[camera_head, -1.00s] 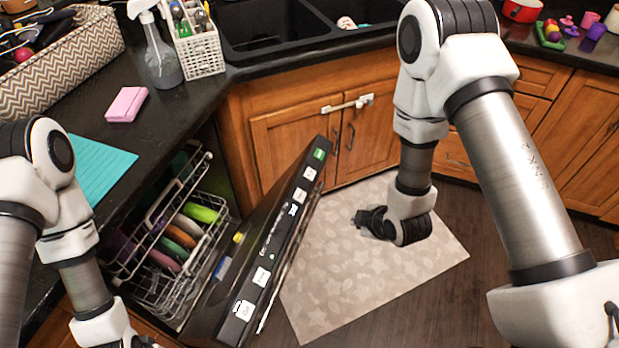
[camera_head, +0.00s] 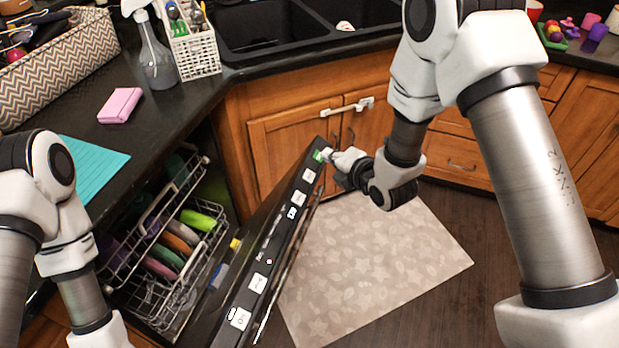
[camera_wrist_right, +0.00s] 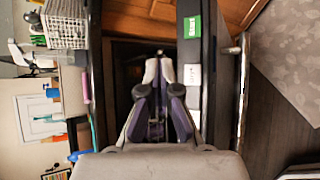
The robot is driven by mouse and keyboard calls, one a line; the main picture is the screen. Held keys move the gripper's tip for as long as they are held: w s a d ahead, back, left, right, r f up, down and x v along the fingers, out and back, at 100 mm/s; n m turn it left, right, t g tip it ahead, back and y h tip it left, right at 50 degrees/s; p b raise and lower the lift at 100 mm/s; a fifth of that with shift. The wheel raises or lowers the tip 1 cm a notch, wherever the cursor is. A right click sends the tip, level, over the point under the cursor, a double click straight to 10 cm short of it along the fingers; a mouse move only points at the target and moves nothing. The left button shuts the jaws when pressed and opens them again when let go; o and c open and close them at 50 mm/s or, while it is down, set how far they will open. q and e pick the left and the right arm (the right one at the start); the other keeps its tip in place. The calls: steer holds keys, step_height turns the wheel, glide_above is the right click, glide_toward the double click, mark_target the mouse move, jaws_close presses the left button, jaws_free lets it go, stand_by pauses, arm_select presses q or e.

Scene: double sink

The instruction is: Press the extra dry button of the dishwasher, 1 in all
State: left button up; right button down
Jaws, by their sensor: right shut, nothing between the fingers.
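The dishwasher door (camera_head: 245,265) stands partly open, tilted, with a row of labelled buttons along its dark top edge. A green button (camera_head: 319,155) is at the far end; it also shows in the wrist view (camera_wrist_right: 192,27). Several white buttons (camera_head: 299,198) follow towards the near end. The labels are too small for me to tell which is extra dry. My right gripper (camera_head: 338,156) is shut and empty, its tip close beside the green button; contact cannot be told. In the wrist view its closed fingers (camera_wrist_right: 158,66) lie left of the button strip. My left gripper is outside the picture.
The dish rack (camera_head: 165,265) with several coloured dishes is pulled out left of the door. Wooden cabinets (camera_head: 285,145) and the dark double sink (camera_head: 265,50) lie behind. A beige mat (camera_head: 370,270) covers the floor right of the door, leaving open space there.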

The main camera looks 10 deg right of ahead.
mark_target(308, 169)
steer(key=f+b, duration=0.1)
steer(key=f, duration=0.1)
steer(key=w+a+f+b, duration=0.1)
steer(key=f, duration=0.1)
steer(key=a+f+b, duration=0.1)
steer(key=f, duration=0.1)
steer(key=shift+w+a, duration=0.25)
steer(key=shift+w, duration=0.15)
stand_by(0.9)
steer(key=shift+w+a+f+b, duration=0.1)
steer(key=shift+a+f+b, duration=0.15)
steer(key=shift+b, duration=0.35)
steer(key=shift+w+f+b, duration=0.1)
steer(key=shift+f+b, duration=0.25)
steer(key=shift+r, duration=0.1)
stand_by(0.5)
steer(key=shift+s+d+r+p, duration=0.25)
steer(key=shift+r+p, duration=0.15)
steer(key=shift+r, duration=0.25)
steer(key=r+p, duration=0.1)
steer(key=s+d+r, duration=0.1)
steer(key=r, duration=0.1)
steer(key=d+r+p, duration=0.1)
steer(key=shift+s+r+p, duration=0.15)
steer(key=shift+r+p, duration=0.05)
steer(key=shift+p, duration=0.15)
